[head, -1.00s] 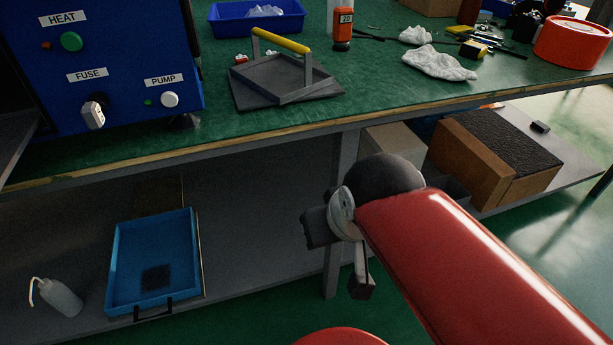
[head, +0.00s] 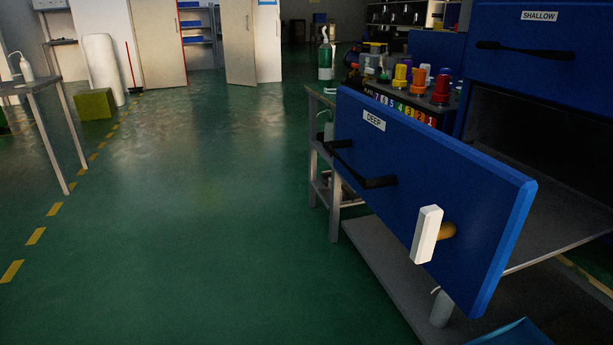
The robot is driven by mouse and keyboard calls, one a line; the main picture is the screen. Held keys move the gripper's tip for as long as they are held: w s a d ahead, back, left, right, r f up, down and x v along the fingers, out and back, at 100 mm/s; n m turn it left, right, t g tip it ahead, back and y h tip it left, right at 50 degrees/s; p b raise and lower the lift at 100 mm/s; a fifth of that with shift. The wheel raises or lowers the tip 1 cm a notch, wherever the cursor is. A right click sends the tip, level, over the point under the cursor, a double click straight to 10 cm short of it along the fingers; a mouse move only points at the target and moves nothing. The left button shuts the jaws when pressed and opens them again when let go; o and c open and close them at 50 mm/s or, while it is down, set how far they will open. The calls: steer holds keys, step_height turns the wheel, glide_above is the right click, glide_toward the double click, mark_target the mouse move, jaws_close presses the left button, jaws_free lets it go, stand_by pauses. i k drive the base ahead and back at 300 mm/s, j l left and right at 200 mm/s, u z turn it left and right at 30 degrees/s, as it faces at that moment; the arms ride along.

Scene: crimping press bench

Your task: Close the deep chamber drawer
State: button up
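The deep chamber drawer (head: 400,160) is pulled out of the blue press at the right of the head view. Its blue front panel carries a "DEEP" label (head: 374,120), a black bar handle (head: 360,168) and a white block-shaped grip (head: 427,235) on a tan stub. Behind the panel the grey drawer tray (head: 545,205) reaches back to the dark chamber opening (head: 540,130). Above it the drawer labelled "SHALLOW" (head: 530,40) with its own black handle looks shut. My gripper is not in view.
A rack of coloured numbered knobs (head: 415,90) and a green bottle (head: 326,58) stand behind the drawer. A lower shelf (head: 375,270) runs under it. The green floor (head: 220,210) to the left is clear, up to a small table (head: 45,85) at far left.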

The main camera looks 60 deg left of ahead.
mark_target(508, 216)
steer(key=j+u, duration=0.15)
steer(key=u, duration=1.8)
steer(key=k+l, duration=0.15)
steer(key=k, duration=0.1)
